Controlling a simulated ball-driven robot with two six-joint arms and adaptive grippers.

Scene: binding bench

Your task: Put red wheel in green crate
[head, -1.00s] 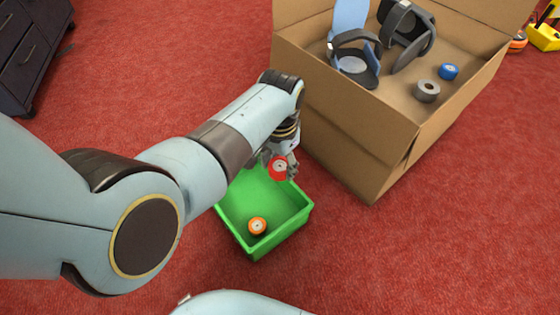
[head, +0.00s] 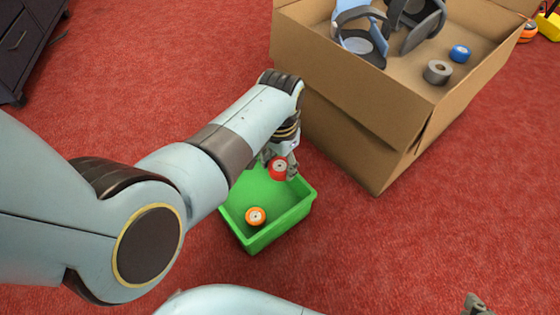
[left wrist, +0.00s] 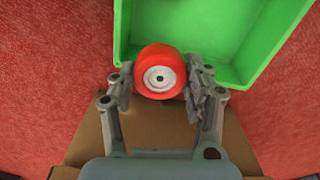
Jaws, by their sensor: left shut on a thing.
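The red wheel (head: 278,168) has a pale hub and is held between the fingers of my left gripper (head: 284,168). In the left wrist view the red wheel (left wrist: 160,72) sits between the two fingers of the left gripper (left wrist: 160,88). The green crate (head: 258,242) stands on the red floor below the gripper. The wheel is above the crate's far part in the head view and near one rim of the crate (left wrist: 125,30) in the wrist view. My right gripper (head: 475,303) shows only in part at the lower right edge.
An orange wheel (head: 256,216) lies in the green crate. A large cardboard box (head: 350,140) stands close behind and right, holding headset-like items, a grey roll (head: 437,72) and a blue roll (head: 459,53). A dark cabinet (head: 25,45) is at the upper left.

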